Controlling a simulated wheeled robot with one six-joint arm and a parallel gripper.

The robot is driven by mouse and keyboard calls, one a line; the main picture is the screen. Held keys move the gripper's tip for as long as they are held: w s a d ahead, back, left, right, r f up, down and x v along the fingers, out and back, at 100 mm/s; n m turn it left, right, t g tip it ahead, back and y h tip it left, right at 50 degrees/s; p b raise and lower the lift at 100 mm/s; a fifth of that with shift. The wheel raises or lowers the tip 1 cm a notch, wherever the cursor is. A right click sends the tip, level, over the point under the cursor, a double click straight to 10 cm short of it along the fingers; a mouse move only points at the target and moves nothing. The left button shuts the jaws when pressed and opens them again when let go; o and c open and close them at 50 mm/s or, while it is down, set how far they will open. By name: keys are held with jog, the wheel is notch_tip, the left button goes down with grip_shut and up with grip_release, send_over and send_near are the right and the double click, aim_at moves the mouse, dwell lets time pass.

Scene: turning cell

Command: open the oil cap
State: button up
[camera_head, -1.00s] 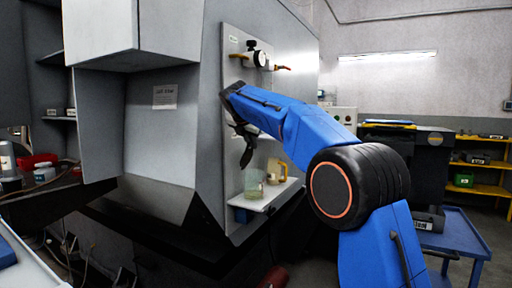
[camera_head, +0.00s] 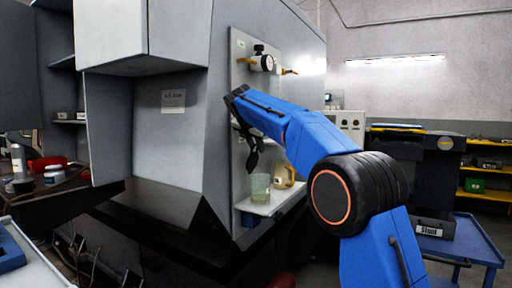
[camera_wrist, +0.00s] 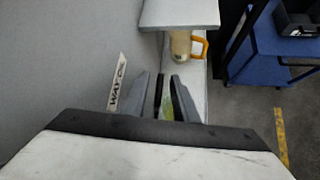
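No oil cap can be made out in either view; it may be hidden behind my arm or gripper. A label reading "WAY" and a blurred word (camera_wrist: 117,82) is on the grey machine wall, left of my fingers in the wrist view. My gripper (camera_head: 253,156) points down in front of the machine's side panel (camera_head: 240,85), above a small lower shelf. In the wrist view the fingers (camera_wrist: 168,100) are apart with a narrow gap. A greenish beaker shows through the gap, farther below, and I see nothing held.
The greenish beaker (camera_head: 260,187) and an amber jug (camera_head: 284,176) with a yellow handle stand on the lower shelf (camera_head: 278,203). A gauge with a valve (camera_head: 265,63) is on the panel above. A white ledge (camera_wrist: 180,14) juts out close by. A blue cart (camera_head: 470,240) stands to the right.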

jog(key=shift+s+r, duration=0.1)
jog(key=v, duration=1.7)
jog(key=s+d+f+m+g+y, duration=0.1)
jog(key=s+d+f+m, duration=0.55)
jog(key=s+d, duration=0.35)
jog(key=s+d+f+m+g+y, duration=0.1)
jog(key=s+d+f+m, duration=0.6)
jog(key=s, duration=0.4)
jog(key=s+d+f+m, duration=0.2)
jog(key=s+f+m, duration=0.2)
jog(key=s+f, duration=0.5)
jog(key=s+d+f+m+g+y, duration=0.1)
jog(key=s+f+m, duration=0.4)
jog(key=s+f, duration=0.5)
jog(key=s+d+f+m+g, duration=0.1)
jog(key=s+d+f+m, duration=0.2)
jog(key=s+f, duration=0.7)
notch_tip(320, 180, down, 3)
jog(key=shift+s+d+f+m, duration=0.1)
jog(key=shift+s+d+m, duration=0.2)
jog(key=shift+m, duration=0.75)
